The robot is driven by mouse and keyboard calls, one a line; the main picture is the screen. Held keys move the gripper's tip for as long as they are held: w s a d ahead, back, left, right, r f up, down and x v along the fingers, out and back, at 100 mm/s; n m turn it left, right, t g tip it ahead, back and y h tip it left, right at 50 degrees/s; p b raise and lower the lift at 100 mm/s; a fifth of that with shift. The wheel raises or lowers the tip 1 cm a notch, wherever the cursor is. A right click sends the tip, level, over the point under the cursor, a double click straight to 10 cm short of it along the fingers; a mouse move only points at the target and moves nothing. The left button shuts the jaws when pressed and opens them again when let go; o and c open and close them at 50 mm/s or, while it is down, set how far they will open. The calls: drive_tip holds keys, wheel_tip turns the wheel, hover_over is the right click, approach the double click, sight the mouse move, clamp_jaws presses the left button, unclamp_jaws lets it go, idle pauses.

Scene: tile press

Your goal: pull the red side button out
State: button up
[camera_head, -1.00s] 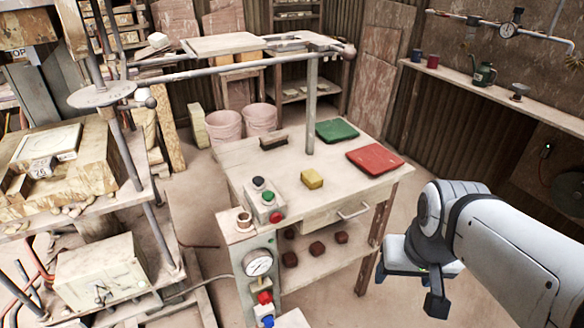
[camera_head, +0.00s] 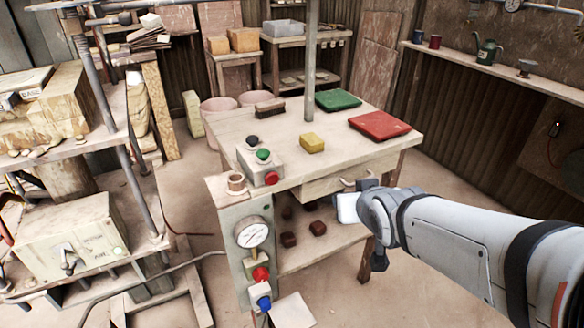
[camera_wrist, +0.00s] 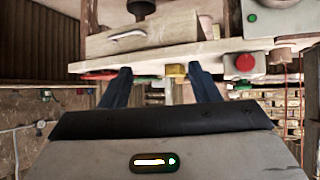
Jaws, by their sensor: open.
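A red button (camera_head: 272,178) sits on the front side of a pale control box on the table; it also shows in the upside-down wrist view (camera_wrist: 245,62). A second red knob (camera_head: 261,274) is on the cabinet's front under the gauge; I cannot tell which the task means. The box also carries a green button (camera_head: 263,155) and a black button (camera_head: 253,140) on top. My gripper (camera_wrist: 160,72) is open, with nothing between its fingers. It is in front of the table's drawer, to the right of both red buttons and apart from them. In the head view its fingers are largely hidden.
A drawer (camera_head: 345,181) with a metal handle is close to my gripper. On the tabletop are a yellow block (camera_head: 312,143), a red tile (camera_head: 380,125), a green tile (camera_head: 338,101) and an upright post (camera_head: 310,60). A blue knob (camera_head: 264,304) is below the gauge (camera_head: 251,234).

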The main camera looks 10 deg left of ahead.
drive_tip(key=w+a+f+n+t+y+b, duration=0.25)
drive_tip(key=a+f+y+b, duration=0.2)
drive_tip(key=a+b, duration=0.3)
drive_tip(key=n+t+y+b, duration=0.2)
drive_tip(key=y+b, duration=0.1)
approach(273, 181)
drive_tip(key=w, duration=0.1)
drive_tip(key=shift+m, duration=0.25)
drive_tip(key=b+x, duration=0.1)
drive_tip(key=x, duration=0.6)
drive_tip(key=shift+w+a, duration=0.1)
drive_tip(key=shift+a, duration=0.25)
clamp_jaws()
